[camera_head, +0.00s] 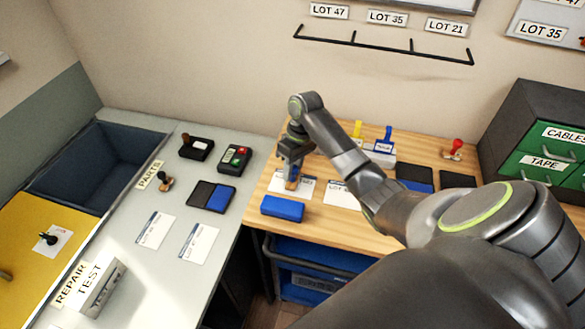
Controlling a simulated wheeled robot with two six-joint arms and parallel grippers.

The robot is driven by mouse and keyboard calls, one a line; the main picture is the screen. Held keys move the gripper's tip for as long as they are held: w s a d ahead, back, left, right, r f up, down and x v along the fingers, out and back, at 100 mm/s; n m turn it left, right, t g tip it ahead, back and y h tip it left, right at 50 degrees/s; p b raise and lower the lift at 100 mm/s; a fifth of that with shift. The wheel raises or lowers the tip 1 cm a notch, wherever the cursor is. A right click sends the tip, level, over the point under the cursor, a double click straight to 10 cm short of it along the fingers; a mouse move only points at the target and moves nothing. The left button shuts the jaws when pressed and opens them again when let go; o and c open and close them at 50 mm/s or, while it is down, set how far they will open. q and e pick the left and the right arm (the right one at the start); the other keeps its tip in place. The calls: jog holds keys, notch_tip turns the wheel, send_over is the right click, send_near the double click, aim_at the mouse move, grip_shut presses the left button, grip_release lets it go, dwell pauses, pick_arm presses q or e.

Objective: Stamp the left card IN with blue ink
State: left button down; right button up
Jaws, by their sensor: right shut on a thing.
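My right gripper (292,165) reaches over the wooden table and points down. It is shut on a small stamp (292,184), of which a brown and blue part shows below the fingers. The stamp is over the left card (306,187) on the wooden table; I cannot tell whether it touches the card. A second white card (341,194) lies to the right, partly behind my arm. An open ink pad with a blue face (414,179) lies farther right. My left gripper is not in view.
A blue block (282,208) lies at the table's front left edge. A yellow-handled and a blue-handled stamp (386,136) stand behind my arm. A red-handled stamp (456,147) is at the back. The grey counter (130,275) holds another pad (212,196) and two cards.

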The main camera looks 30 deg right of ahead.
jog(key=shift+s+f+p, duration=0.1)
jog(key=shift+f+p, duration=0.1)
jog(key=shift+p, duration=0.1)
dwell(1.3)
jog(key=p+v, duration=0.2)
jog(key=p, duration=0.1)
jog(key=a+p+v, duration=0.1)
jog(key=p+v, duration=0.2)
jog(key=shift+r, duration=0.1)
jog(key=shift+a+p+v, duration=0.25)
jog(key=shift+p+v, duration=0.05)
jog(key=shift+v, duration=0.8)
jog(key=shift+s, duration=0.1)
